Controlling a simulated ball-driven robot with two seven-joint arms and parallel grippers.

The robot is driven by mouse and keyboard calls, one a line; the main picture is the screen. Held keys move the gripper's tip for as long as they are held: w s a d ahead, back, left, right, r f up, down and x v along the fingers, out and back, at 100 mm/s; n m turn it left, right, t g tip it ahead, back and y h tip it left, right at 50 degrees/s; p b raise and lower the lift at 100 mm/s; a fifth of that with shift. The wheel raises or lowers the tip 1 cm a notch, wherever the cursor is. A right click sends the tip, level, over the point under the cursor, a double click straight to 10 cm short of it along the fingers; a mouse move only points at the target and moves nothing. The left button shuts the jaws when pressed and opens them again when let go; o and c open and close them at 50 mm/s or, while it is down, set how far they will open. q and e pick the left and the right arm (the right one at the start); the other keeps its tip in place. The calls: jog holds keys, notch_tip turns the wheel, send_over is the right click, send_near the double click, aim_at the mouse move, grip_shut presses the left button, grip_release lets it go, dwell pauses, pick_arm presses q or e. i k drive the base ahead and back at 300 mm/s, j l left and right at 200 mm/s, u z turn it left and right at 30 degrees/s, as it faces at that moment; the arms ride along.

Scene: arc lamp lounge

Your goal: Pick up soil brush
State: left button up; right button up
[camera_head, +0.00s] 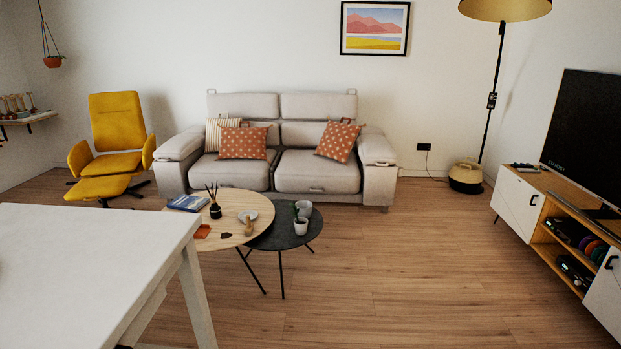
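I cannot single out the soil brush with certainty. A small tan upright item (248,226), too small to identify, stands near the right edge of the round wooden coffee table (177,206), by a white dish (249,215). An orange flat item (202,231) and a small dark item (226,236) lie near the table's front edge. Several small wooden-handled items (18,104) stand on a wall shelf (42,116) at the far left; their kind is unclear. Neither of my grippers is in view.
A white table (80,260) fills the lower left. A grey sofa (317,177) stands behind, a TV cabinet (519,205) at right. The wooden floor (420,270) between is clear.

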aim_at(250, 229)
jog(key=i+u, duration=0.1)
jog(key=i, duration=0.45)
jog(key=i+l+u, duration=0.1)
jog(key=i, duration=0.5)
jog(key=i+l+u, duration=0.1)
jog(key=i, duration=0.45)
